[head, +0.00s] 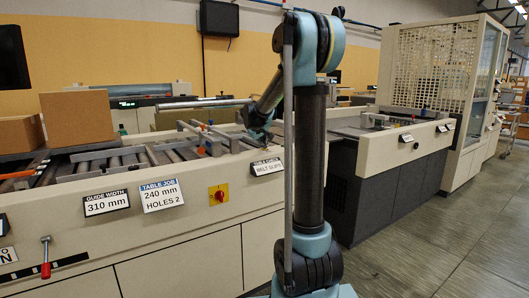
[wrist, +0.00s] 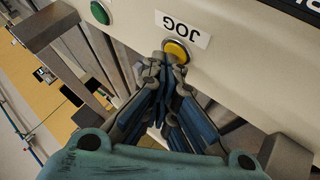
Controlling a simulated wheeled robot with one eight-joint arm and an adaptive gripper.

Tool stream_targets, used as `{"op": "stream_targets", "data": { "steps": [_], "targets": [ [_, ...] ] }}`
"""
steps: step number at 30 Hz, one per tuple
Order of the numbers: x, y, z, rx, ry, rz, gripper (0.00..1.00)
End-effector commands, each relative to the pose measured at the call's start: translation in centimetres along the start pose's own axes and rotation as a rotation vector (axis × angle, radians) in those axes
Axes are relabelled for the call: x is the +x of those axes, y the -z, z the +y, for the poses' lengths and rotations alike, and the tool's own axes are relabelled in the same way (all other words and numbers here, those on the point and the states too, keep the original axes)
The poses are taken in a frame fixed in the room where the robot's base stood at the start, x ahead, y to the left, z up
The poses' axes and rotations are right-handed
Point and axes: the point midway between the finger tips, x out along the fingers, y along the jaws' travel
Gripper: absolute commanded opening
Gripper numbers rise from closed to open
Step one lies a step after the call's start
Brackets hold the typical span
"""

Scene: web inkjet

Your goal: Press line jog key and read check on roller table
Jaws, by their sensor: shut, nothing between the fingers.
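The jog key is a round yellow button (wrist: 177,49) in a metal ring on a cream panel in the wrist view. A white JOG label (wrist: 183,29) sits beside it, upside down in this view. My gripper (wrist: 172,66) is shut and empty, its fingertips right at the button's edge and covering part of it. I cannot tell whether they touch it. In the head view my gripper (head: 258,136) is small and dark at the roller table (head: 100,200). The table check card (head: 267,168) on its front reads "BELT SLIP?". The jog key is not distinguishable in the head view.
A green button (wrist: 100,12) is near the jog key. A red rotary switch (head: 218,195), a guide width card (head: 107,203) reading 310 mm and a table job card (head: 162,195) reading 240 mm, holes 2, are on the front. Cardboard boxes (head: 76,118) stand left. Open floor lies right.

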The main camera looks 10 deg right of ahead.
Motion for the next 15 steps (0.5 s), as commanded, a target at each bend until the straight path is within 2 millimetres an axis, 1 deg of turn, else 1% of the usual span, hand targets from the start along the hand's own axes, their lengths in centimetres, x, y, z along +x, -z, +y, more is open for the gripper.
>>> {"op": "stream_targets", "data": {
  "steps": [10,15],
  "targets": [
    [-0.06,0.04,0.05,0.000,0.000,0.000,0.00],
    [-0.46,0.36,0.35,0.000,0.000,0.000,0.00]
  ]
}}
